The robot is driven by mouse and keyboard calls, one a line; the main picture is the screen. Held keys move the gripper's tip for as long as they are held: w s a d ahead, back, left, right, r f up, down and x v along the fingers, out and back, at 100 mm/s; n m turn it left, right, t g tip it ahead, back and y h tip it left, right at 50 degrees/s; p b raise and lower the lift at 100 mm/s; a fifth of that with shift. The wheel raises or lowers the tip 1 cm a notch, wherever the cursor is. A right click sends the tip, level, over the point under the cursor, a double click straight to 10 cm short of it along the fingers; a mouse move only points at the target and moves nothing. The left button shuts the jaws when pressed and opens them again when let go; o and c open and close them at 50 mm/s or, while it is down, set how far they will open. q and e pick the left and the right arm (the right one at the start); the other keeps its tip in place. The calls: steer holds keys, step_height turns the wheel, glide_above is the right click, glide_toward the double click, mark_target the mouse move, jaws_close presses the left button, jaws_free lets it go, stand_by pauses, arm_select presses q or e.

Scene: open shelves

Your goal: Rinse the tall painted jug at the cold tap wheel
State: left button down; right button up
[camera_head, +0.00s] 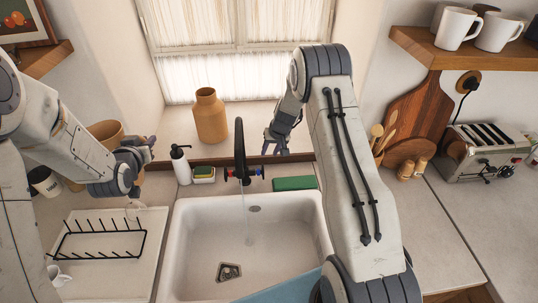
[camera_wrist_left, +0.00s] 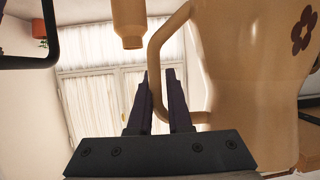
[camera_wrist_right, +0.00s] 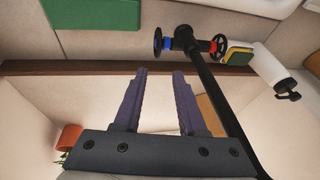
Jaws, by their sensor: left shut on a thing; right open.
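The tall painted jug (camera_wrist_left: 245,75) is tan with a dark red flower on its side. My left gripper (camera_wrist_left: 160,85) is shut on its handle. In the head view the jug (camera_head: 104,129) is mostly hidden behind my left arm, at the left of the sink; my left gripper (camera_head: 148,150) is there too. The black tap (camera_head: 239,150) carries a red wheel (camera_head: 228,173) on the left and the cold, blue wheel (camera_head: 260,171) on the right. A thin stream seems to fall from it. My right gripper (camera_head: 275,140) is open, behind and above the blue wheel (camera_wrist_right: 164,43), apart from it.
The white sink (camera_head: 188,225) lies below the tap, with a blue cloth (camera_head: 285,288) at its front. A tan vase (camera_head: 210,116) stands on the sill. A soap bottle (camera_head: 181,165), sponge (camera_head: 204,174) and green block (camera_head: 295,183) line the back. A black rack (camera_head: 100,232) stands left.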

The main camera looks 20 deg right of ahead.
steer(key=m+t+b, duration=0.1)
glide_toward(260, 172)
steer(key=shift+m+h, duration=0.3)
steer(key=shift+h, duration=0.1)
steer(key=w+f, duration=0.4)
steer(key=shift+d+f, duration=0.25)
steer(key=shift+f, duration=0.15)
jaws_close()
